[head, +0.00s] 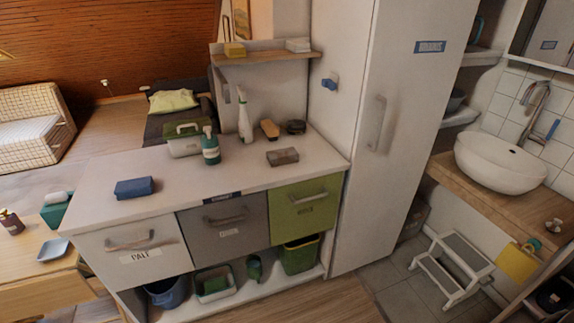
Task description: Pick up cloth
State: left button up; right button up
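A yellow cloth-like piece (516,263) hangs at the front edge of the wooden washbasin counter at the right. I cannot tell which of the two the task means. Neither of my grippers shows in the head view.
A step stool (452,267) is on the floor.

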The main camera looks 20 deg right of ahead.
aim_at(288, 155)
jog(key=k, duration=1.1)
jog(key=z, duration=0.6)
jog(key=i, duration=0.55)
jog(key=z, duration=1.1)
jog(key=i, duration=1.55)
jog(key=u, duration=1.15)
jog(key=i, duration=0.6)
jog(key=u, duration=0.65)
